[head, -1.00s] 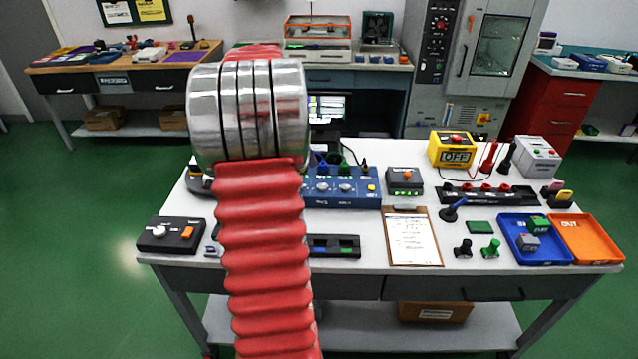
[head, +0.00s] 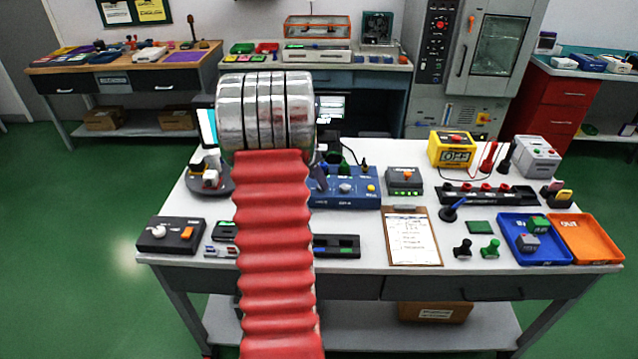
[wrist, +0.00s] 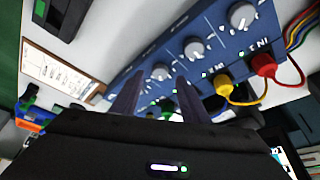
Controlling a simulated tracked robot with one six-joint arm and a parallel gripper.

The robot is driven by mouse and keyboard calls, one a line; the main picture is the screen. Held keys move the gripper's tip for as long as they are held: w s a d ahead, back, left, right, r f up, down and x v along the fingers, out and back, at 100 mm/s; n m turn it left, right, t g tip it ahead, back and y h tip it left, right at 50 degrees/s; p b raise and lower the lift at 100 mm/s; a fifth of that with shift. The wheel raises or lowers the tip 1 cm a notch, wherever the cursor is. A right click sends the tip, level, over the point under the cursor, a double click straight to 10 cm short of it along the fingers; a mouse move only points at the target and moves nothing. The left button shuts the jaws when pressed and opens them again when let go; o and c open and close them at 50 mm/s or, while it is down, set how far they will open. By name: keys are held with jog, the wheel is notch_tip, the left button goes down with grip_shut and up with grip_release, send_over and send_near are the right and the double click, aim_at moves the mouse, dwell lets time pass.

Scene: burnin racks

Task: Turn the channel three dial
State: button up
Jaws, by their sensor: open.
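The blue box (head: 357,199) stands on the bench in the head view, its left part hidden behind my arm. In the wrist view the blue box (wrist: 120,83) runs diagonally, with a row of grey dials. The dial nearest the red plug, by a label like "IN 1", is at upper right (wrist: 243,17). A second dial (wrist: 194,48) follows. The third dial along (wrist: 161,72), apparently channel three, appears between my fingertips; contact cannot be told. My gripper (wrist: 159,78) is open, with its two dark fingers apart.
Red (wrist: 262,64) and yellow (wrist: 223,84) plugs with cables stand along the box's edge. A clipboard (head: 412,238), a small dark box with an orange button (head: 404,181) and a blue tray (head: 512,247) lie to the right. A black switch box (head: 171,235) sits at front left.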

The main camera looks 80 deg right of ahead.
jog(key=shift+x, duration=1.5)
jog(key=shift+a, duration=0.1)
grip_shut()
